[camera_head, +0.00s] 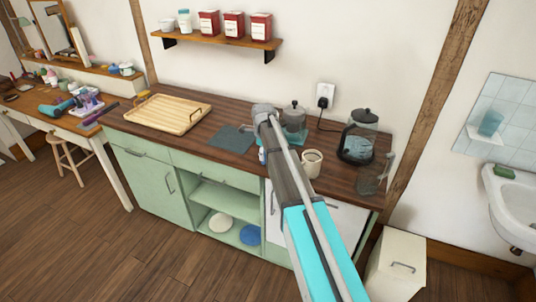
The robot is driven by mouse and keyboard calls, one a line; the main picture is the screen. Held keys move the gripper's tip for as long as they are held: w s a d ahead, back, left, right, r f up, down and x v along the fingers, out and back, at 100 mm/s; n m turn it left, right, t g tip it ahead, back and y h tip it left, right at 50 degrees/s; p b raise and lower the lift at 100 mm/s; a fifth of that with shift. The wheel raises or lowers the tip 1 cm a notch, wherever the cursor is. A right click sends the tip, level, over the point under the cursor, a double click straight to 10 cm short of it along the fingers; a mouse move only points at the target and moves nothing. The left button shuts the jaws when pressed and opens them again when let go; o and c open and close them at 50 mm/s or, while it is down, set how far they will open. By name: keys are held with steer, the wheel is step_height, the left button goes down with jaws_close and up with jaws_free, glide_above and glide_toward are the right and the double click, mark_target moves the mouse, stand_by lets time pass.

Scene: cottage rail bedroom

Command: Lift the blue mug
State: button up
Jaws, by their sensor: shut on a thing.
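My arm reaches over the dark wooden counter (225,112), and its grey end part hides what is behind and below it. My gripper's fingers do not show; they are hidden behind the arm. I cannot make out a blue mug for certain. A small white and blue patch (262,156) shows at the left edge of my arm, near the counter's front edge; I cannot tell what it belongs to.
A wooden tray (168,113) and a dark cloth (232,139) lie to the left. A shelf with red canisters (234,24) hangs above.

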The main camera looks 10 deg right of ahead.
steer(key=shift+r+p, duration=0.35)
steer(key=shift+p, duration=0.05)
steer(key=shift+r+p, duration=1.35)
steer(key=shift+r, duration=0.05)
steer(key=s+d+r+p, duration=0.1)
steer(key=s+r+p, duration=0.8)
steer(key=s, duration=0.4)
steer(key=shift+s+d+r, duration=0.2)
steer(key=shift+s+d, duration=0.05)
steer(key=shift+s, duration=0.1)
steer(key=shift+s, duration=0.1)
steer(key=shift+f, duration=0.1)
stand_by(0.8)
